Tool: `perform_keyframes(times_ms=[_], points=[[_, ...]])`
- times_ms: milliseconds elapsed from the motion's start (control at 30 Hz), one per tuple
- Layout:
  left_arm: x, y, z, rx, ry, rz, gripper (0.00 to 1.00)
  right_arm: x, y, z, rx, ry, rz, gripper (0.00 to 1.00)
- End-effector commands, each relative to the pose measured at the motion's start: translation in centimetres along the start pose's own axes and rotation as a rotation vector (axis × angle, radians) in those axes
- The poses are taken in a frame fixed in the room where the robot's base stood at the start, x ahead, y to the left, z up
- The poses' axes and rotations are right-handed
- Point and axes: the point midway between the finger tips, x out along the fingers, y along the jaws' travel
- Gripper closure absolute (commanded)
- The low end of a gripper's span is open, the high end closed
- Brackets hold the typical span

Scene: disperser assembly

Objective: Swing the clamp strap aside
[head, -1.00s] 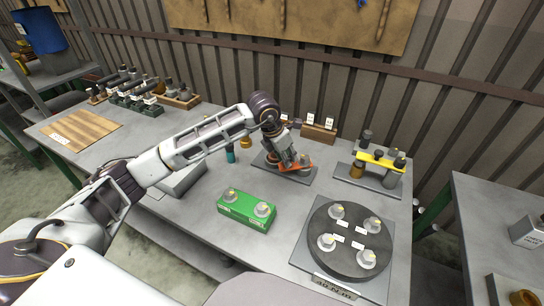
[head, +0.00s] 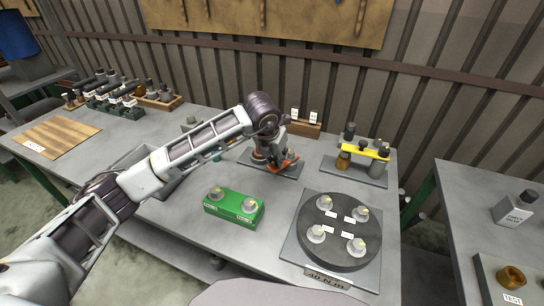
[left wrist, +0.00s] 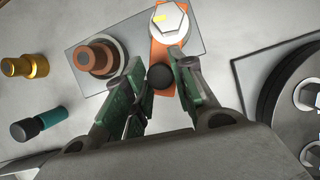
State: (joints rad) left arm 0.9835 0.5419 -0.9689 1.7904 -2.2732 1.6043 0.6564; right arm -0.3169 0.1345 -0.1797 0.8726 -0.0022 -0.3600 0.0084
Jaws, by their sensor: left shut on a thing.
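The orange clamp strap (head: 286,164) is on a small grey plate (head: 250,163) in the middle of the bench. In the left wrist view, the strap (left wrist: 160,50) runs from a silver hex bolt (left wrist: 169,21) toward my gripper, with a black knob (left wrist: 160,77) at its near end. The strap lies beside a copper-coloured round part (left wrist: 97,56), not across it. My left gripper (left wrist: 157,72) is shut on the knob, one finger on either side; it also shows in the head view (head: 278,158). My right gripper is out of view.
A green block with two knobs (head: 234,207) and a dark round turntable (head: 333,232) stand in front. A yellow-barred fixture (head: 368,150) is to the right. A gold part (left wrist: 25,67) and a teal-and-black part (left wrist: 40,123) lie left of the plate in the wrist view.

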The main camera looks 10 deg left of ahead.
Motion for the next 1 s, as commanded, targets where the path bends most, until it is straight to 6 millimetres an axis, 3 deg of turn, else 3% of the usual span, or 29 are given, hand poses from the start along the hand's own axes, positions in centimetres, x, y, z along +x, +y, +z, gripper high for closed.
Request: perform_keyframes(times_ms=[400, 433, 600, 833, 1000], points=[[-0.1, -0.1, 0.2, -0.009, -0.005, 0.003, 1.0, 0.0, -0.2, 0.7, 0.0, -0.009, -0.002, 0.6], [-0.1, -0.1, 0.2, -0.008, -0.005, 0.003, 0.73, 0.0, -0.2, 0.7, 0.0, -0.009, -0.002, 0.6], [-0.1, -0.1, 0.2, -0.008, -0.004, 0.003, 0.53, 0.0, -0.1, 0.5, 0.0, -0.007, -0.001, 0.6], [0.0, -0.1, 0.1, -0.007, -0.002, 0.003, 0.53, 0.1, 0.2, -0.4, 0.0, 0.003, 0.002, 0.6], [-0.2, -0.1, 0.1, -0.007, -0.001, 0.003, 0.53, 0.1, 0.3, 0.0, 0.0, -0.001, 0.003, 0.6]])
